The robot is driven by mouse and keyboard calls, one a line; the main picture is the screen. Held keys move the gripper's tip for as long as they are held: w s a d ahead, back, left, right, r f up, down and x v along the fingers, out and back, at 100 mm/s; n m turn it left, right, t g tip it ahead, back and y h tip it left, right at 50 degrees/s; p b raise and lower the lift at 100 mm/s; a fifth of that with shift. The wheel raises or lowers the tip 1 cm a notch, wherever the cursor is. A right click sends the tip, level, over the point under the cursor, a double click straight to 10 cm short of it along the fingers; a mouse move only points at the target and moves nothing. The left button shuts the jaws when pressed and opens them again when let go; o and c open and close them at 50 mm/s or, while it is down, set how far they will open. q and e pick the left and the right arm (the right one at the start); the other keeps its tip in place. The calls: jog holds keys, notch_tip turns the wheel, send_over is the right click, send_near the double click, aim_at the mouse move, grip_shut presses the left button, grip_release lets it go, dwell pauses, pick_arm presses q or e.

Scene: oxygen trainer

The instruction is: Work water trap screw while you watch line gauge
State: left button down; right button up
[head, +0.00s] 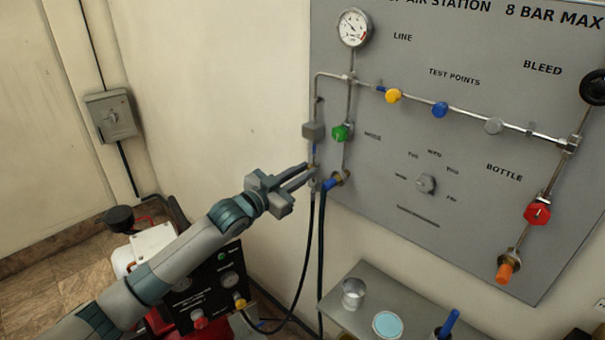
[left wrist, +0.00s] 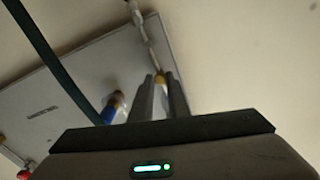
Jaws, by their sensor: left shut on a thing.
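The line gauge (head: 353,27) is a round white dial at the top left of the grey panel. Its needle is too small to read surely. The water trap (head: 313,131) looks like a small grey block on the left pipe, with a thin blue part below it. My left gripper (head: 308,174) is at the lower end of that pipe, shut on a small brass piece, seemingly the water trap screw. In the left wrist view, the brass screw (left wrist: 159,78) shows between the fingertips, which hide most of it. My right gripper is not in view.
A blue hose fitting (head: 332,183) sits just right of the fingertips, and black hoses hang below. A green knob (head: 342,133) is close above right. A grey shelf (head: 375,275) with a metal cup (head: 353,292) stands below.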

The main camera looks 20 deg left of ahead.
pick_arm(q)
jog(key=shift+m, duration=0.4)
jog(key=c, duration=1.7)
grip_release()
jog(key=shift+s, duration=0.1)
jog(key=shift+b+v, duration=2.4)
jog(key=shift+v, duration=6.25)
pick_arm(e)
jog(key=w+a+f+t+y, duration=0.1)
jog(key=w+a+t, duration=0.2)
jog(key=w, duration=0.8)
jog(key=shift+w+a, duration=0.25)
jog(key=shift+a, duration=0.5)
